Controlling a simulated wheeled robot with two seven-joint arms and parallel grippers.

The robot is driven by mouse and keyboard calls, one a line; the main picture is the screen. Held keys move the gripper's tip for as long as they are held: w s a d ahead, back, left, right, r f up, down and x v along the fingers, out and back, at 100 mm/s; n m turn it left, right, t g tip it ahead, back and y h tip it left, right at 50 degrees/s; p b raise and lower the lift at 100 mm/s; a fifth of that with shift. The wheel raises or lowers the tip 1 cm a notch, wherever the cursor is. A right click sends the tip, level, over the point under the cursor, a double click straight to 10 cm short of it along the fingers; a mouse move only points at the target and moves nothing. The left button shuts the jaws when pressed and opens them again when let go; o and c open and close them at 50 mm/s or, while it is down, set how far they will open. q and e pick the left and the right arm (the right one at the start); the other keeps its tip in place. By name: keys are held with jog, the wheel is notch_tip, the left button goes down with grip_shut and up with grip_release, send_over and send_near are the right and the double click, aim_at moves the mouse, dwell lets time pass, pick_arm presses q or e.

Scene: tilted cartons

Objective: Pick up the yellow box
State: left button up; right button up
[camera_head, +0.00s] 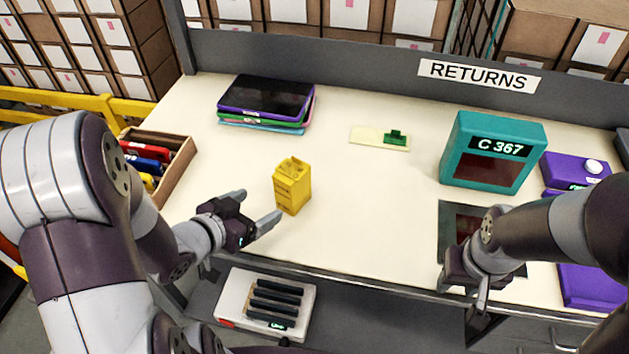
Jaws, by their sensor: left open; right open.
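The yellow box (293,187) stands upright on the cream table (354,218), left of the middle. Its top looks notched. My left gripper (254,207) is open and empty, with its fingers spread and pointing right toward the box. The fingertips are just left of the box, with a small gap visible. My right gripper (472,293) is at the table's front edge on the right, well away from the box. It points down and holds nothing that I can see. Its fingers are partly hidden by my arm.
A stack of tablets (267,98) lies behind the box. A wooden bin (178,165) is at the left, a teal C 367 device (492,151) at the right. A small green piece on a pale pad (379,138) lies farther back. The table's middle is clear. A RETURNS sign (479,76) marks the back panel.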

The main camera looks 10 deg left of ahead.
aim_at(293, 183)
pick_arm(q)
jog(key=shift+t+h, duration=0.3)
jog(key=x, duration=0.4)
jog(key=b+x, duration=0.1)
jog(key=x, duration=0.3)
jog(key=r+b+x, duration=0.1)
jog(key=x, duration=0.3)
jog(key=shift+w+d, duration=0.3)
jog(key=shift+s, duration=0.1)
jog(key=shift+c, duration=0.7)
jog(key=c, duration=1.3)
pick_arm(e)
jog(key=shift+s+a+f, duration=0.15)
jog(key=shift+a+f, duration=0.05)
jog(key=shift+f, duration=0.3)
jog(key=shift+s+a+f, duration=0.1)
jog(key=shift+a+f, duration=0.1)
jog(key=shift+f, duration=0.3)
pick_arm(q)
jog(key=shift+r, duration=0.1)
jog(key=shift+c, duration=0.2)
